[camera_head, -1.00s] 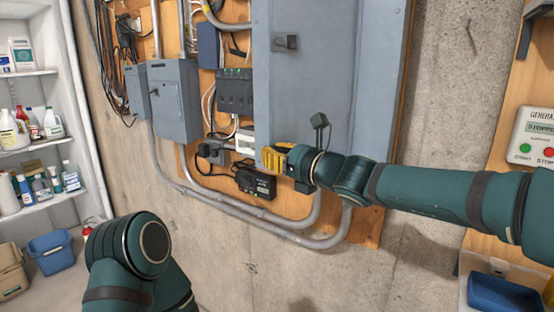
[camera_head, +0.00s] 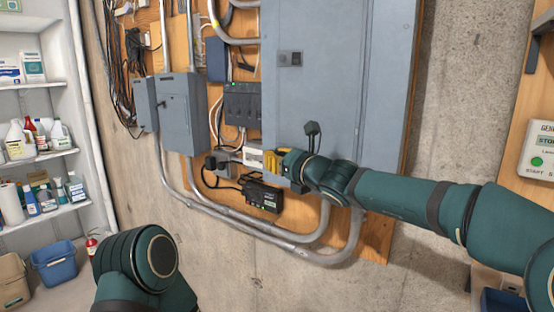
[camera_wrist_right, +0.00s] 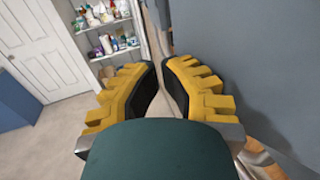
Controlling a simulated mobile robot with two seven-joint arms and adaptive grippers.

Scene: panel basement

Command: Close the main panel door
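The main panel door (camera_head: 325,95) is the large flat grey sheet on the wall board in the head view, with a small dark latch (camera_head: 290,58) near its left edge. It lies over its box, looking nearly flush; I cannot tell whether a gap is left. My right gripper (camera_head: 273,162), with yellow fingers, is at the door's lower left corner; contact is unclear. In the right wrist view its fingers (camera_wrist_right: 158,72) have a narrow empty gap, and a grey surface (camera_wrist_right: 255,55) fills the right side. My left gripper is out of view; only my left arm shows at bottom left.
A smaller grey box (camera_head: 183,115), a black power unit (camera_head: 262,195) and bent conduits (camera_head: 270,235) are left of and below the door. A white shelf (camera_head: 45,155) stands at far left, a generator control box (camera_head: 540,152) at far right.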

